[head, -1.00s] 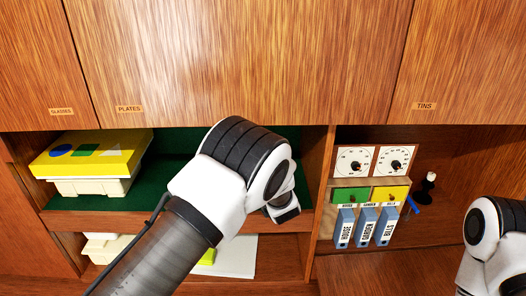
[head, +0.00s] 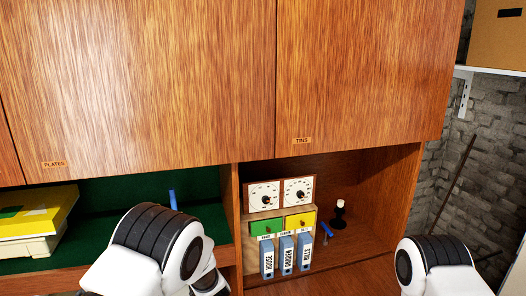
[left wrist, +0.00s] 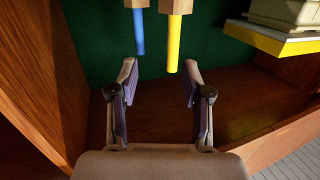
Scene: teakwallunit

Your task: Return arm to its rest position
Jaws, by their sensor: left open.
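My left arm (head: 160,250) crosses the lower left of the head view, in front of the green-backed shelf compartment (head: 110,200). Its gripper is hidden there, but in the left wrist view my left gripper (left wrist: 160,85) is open, with nothing between its fingers. A blue rod (left wrist: 139,34) and a yellow rod (left wrist: 174,45) appear just beyond the fingertips, apart from them. A blue rod (head: 172,199) also shows above my arm in the head view. My right arm (head: 440,265) is at the lower right; its gripper is out of view.
Cabinet doors labelled PLATES (head: 130,80) and TINS (head: 360,70) hang above. Right of the compartment are two dials (head: 281,192), green and yellow drawers, blue binders (head: 286,255) and a dark, white-topped figure (head: 338,215). A yellow-topped box (head: 40,220) sits at left.

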